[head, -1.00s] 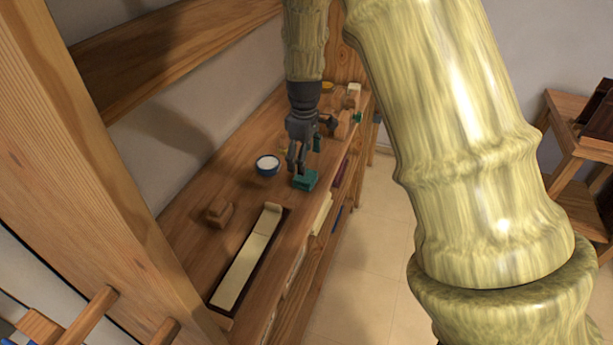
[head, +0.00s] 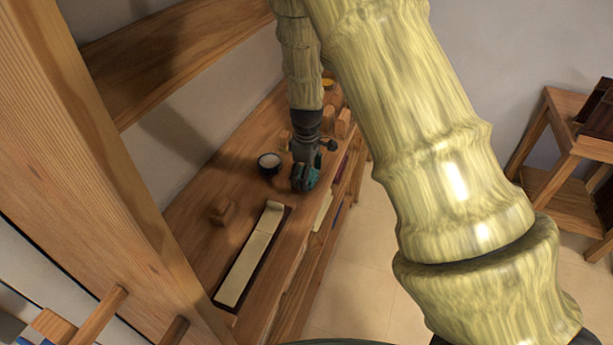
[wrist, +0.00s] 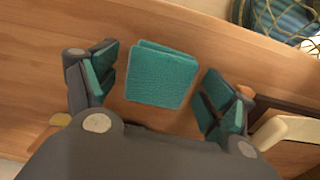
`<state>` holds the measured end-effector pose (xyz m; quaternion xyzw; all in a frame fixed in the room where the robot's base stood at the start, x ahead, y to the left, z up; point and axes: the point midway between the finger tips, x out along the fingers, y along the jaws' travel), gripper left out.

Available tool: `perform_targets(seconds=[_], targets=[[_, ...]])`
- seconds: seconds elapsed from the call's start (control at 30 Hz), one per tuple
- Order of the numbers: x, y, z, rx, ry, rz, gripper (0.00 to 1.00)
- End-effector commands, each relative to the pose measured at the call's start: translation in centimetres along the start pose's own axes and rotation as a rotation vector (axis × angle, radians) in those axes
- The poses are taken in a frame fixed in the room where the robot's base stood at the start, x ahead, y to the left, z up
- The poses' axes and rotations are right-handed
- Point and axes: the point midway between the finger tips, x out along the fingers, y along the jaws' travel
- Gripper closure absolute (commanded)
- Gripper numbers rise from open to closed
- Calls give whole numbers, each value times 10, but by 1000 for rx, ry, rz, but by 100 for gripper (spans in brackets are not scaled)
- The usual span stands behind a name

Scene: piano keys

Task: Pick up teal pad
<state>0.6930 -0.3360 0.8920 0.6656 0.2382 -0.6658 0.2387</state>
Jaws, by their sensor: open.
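The teal pad (wrist: 160,77) is a small square block with a textured top. In the wrist view it lies on the wooden bench between my open fingers, with a gap on each side. My gripper (wrist: 158,88) has teal finger pads of a similar colour, and its jaws are spread wide. In the head view my gripper (head: 305,181) is low over the bench, right at the pad, which it mostly hides there. I cannot tell the exact height of the fingertips above the bench.
A wooden block (head: 223,211) and cream piano keys (head: 248,257) in a dark tray lie nearer on the bench (head: 196,216). The bench's right edge is close.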

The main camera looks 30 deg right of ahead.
Motion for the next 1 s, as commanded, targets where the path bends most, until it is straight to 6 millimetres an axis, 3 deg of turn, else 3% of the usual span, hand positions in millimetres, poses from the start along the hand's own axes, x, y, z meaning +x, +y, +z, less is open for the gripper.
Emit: perform_targets(seconds=[0.2,0.4,0.47,1.0], targets=[[1,0,0,0,0,0,17],[0,0,0,1,0,0,53],[0,0,0,1,0,0,61],[-10,0,-1,2,2,1,64]])
